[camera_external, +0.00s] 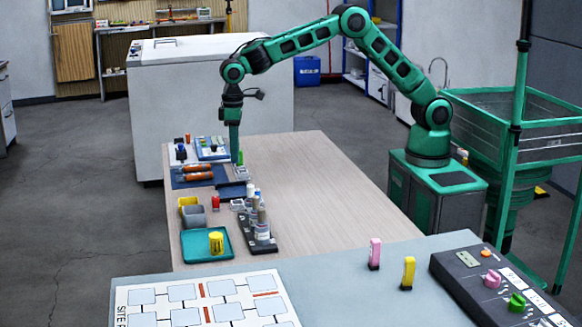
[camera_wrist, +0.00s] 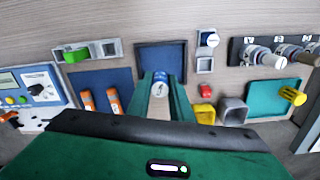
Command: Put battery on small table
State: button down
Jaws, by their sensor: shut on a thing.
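My gripper (camera_wrist: 161,95) points down over the wooden table. Its green fingers are shut on a small blue, white-topped cylinder, which looks like the battery (camera_wrist: 160,86). In the external view my gripper (camera_external: 235,153) is at the far left part of the table, and the held piece cannot be made out. A similar blue-and-white cylinder (camera_wrist: 211,40) stands in a grey holder (camera_wrist: 204,65). A green cylinder (camera_wrist: 76,54) sits in another grey holder (camera_wrist: 109,48). The wooden table (camera_external: 300,180) has a wide bare area on its right. Which surface is the small table is unclear.
A dark blue tray (camera_wrist: 162,57) lies just beyond the fingers. Orange tools (camera_external: 198,173), grey and yellow bins (camera_external: 193,215), a teal tray (camera_external: 195,244) with a yellow cylinder (camera_external: 216,243), and a bottle rack (camera_external: 262,243) line the left edge. A grey-blue table (camera_external: 335,285) is in front.

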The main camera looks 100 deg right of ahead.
jog(key=shift+w+r, duration=0.1)
jog(key=shift+w, duration=0.15)
jog(key=w+d+f, duration=0.1)
jog(key=d+f, duration=0.1)
jog(key=d, duration=0.1)
jog(key=w+d+f, duration=0.2)
jog(key=d, duration=0.2)
jog(key=w+d+f, duration=0.1)
jog(key=d+f, duration=0.1)
jog(key=d, duration=0.1)
jog(key=shift+w+d+f, duration=0.25)
jog(key=shift+f, duration=2.1)
jog(key=shift+f, duration=0.1)
jog(key=c, duration=1.6)
grip_release()
notch_tip(320, 180, up, 12)
jog(key=shift+d+r, duration=0.1)
jog(key=shift+r, duration=0.05)
